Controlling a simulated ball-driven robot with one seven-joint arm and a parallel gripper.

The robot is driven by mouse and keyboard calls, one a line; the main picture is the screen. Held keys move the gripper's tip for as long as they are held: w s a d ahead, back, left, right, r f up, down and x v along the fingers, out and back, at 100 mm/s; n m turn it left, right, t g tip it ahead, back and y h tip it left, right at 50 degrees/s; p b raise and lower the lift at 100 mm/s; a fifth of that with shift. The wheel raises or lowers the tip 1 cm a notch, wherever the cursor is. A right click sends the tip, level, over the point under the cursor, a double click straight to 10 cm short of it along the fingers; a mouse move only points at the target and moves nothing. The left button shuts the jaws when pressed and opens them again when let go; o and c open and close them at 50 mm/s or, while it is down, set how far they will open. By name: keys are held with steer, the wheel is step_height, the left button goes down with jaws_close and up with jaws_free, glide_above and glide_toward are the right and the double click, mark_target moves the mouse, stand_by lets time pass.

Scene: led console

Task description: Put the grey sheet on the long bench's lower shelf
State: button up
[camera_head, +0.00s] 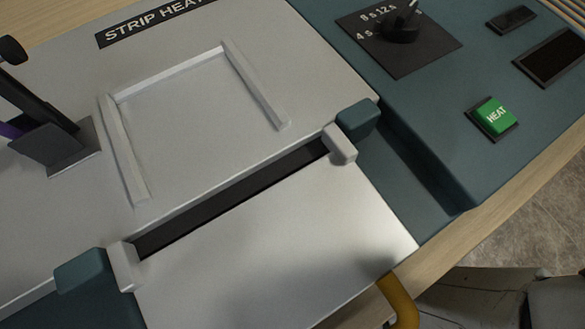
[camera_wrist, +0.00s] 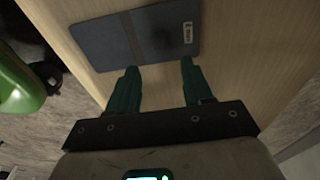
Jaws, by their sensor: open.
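My gripper (camera_wrist: 159,68) shows in the wrist view with its two green fingers apart and nothing between them. Just beyond the fingertips, a flat blue-grey rectangle (camera_wrist: 108,42) with a seam and a small white mark lies on a wooden surface. I cannot tell whether it is a sheet or a notebook. In the head view, a smooth pale grey panel (camera_head: 270,245) lies in front of the strip heater's dark slot, between two corner blocks. I cannot tell whether this is the grey sheet or part of the machine. The lower shelf cannot be made out.
The strip heater (camera_head: 60,215) carries a raised three-sided frame (camera_head: 245,85). To its right is a teal console with a dial (camera_head: 400,28) and a green HEAT button (camera_head: 494,115). A yellow curved bar (camera_head: 403,303) is near the front edge. A green rounded object (camera_wrist: 18,82) is at left.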

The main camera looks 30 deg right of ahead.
steer(key=shift+a+r, duration=0.1)
steer(key=shift+r, duration=0.85)
steer(key=s+d+r+n, duration=0.4)
steer(key=s+d+n, duration=0.45)
steer(key=d, duration=0.35)
steer(key=s+a+r+n, duration=0.1)
steer(key=s+n, duration=0.3)
steer(key=s, duration=0.2)
steer(key=s+a+r+n+t+y, duration=0.1)
steer(key=s+a+r+n, duration=0.1)
steer(key=s+n, duration=0.3)
steer(key=shift+s+r, duration=0.3)
steer(key=shift+s, duration=0.75)
steer(key=shift+d, duration=0.1)
